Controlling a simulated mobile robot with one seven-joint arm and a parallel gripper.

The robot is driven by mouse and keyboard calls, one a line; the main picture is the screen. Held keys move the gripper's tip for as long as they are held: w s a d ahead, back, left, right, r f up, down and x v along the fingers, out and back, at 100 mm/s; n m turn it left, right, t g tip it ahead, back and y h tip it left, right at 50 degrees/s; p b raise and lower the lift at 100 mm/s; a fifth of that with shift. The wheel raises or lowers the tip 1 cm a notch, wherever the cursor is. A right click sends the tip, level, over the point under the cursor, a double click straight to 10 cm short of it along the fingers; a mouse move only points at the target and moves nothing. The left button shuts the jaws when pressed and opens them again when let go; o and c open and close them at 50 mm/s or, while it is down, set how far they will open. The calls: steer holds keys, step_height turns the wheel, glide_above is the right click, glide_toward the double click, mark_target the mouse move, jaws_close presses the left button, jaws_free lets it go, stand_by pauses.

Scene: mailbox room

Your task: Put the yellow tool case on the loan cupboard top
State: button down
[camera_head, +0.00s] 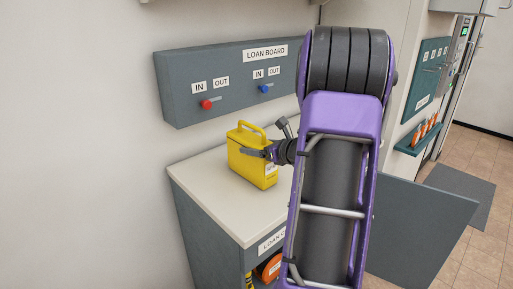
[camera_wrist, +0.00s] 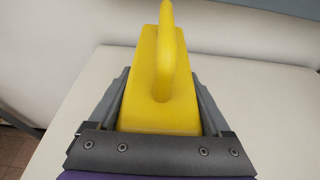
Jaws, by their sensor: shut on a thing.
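The yellow tool case (camera_head: 250,162) is upright, handle up, at the cream top of the loan cupboard (camera_head: 217,202). I cannot tell for sure whether its base touches the top. My gripper (camera_head: 258,153) is shut on the case from its right side. In the wrist view the yellow case (camera_wrist: 160,85) sits between the two fingers of my gripper (camera_wrist: 160,105), with its handle rising toward the top edge. The pale cupboard top (camera_wrist: 240,90) shows around it. My arm hides the right part of the cupboard.
The loan board (camera_head: 228,80), with a red knob (camera_head: 206,104) and a blue knob (camera_head: 264,88), is on the wall behind the case. A grey door panel (camera_head: 420,230) stands out at the right. Orange items (camera_head: 270,267) are inside the cupboard. The top's front left is bare.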

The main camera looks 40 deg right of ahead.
steer(key=shift+f, duration=0.1)
jaws_free()
steer(key=shift+r, duration=0.2)
steer(key=a+v, duration=0.1)
steer(key=v, duration=1.1)
steer(key=shift+d, duration=0.5)
